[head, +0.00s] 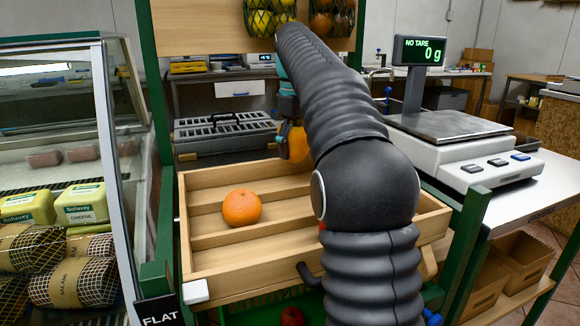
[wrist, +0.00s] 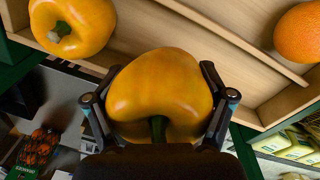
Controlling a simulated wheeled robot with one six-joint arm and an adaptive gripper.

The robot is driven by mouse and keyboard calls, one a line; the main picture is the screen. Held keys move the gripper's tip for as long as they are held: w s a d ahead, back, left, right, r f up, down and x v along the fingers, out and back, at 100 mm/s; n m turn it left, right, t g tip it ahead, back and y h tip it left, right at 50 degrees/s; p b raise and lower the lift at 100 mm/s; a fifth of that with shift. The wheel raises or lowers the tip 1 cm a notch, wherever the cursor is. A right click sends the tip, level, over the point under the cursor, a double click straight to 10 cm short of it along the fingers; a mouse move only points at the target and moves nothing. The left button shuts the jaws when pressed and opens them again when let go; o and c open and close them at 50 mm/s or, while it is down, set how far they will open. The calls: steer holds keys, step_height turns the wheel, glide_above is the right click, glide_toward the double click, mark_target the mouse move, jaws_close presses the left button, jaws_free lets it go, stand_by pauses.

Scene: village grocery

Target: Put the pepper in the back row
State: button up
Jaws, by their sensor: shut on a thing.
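My gripper (wrist: 160,72) is shut on a yellow-orange pepper (wrist: 158,95), with one finger on each side and its green stem toward the palm. In the head view the held pepper (head: 296,144) hangs at the back edge of the wooden crate (head: 205,293), partly covered by my gripper (head: 285,112). Whether it touches the crate cannot be told. The crate has rows split by slats. An orange (head: 242,208) sits in it to the left; it also shows in the wrist view (wrist: 299,32). A second yellow pepper (wrist: 72,24) lies in the crate, hidden by my arm in the head view.
A glass cheese counter (head: 130,180) stands close on the left. A scale (head: 455,140) sits on a table to the right. Green posts (head: 470,245) flank the crate. Netted fruit (head: 270,18) hangs above on a wooden board. The crate's left back row looks clear.

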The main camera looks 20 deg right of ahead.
mark_target(294, 124)
step_height(294, 124, down, 2)
steer(key=shift+w+d+f, duration=0.1)
steer(key=shift+f, duration=0.05)
steer(key=shift+w+f, duration=0.1)
steer(key=shift+f, duration=0.35)
steer(key=shift+f+b, duration=0.7)
steer(key=shift+f, duration=1.3)
steer(key=shift+r, duration=0.1)
steer(key=o, duration=1.2)
steer(key=r, duration=0.4)
steer(key=r+p, duration=0.1)
steer(key=r, duration=0.3)
steer(key=a+r, duration=0.1)
steer(key=r, duration=0.3)
steer(key=shift+s, duration=0.2)
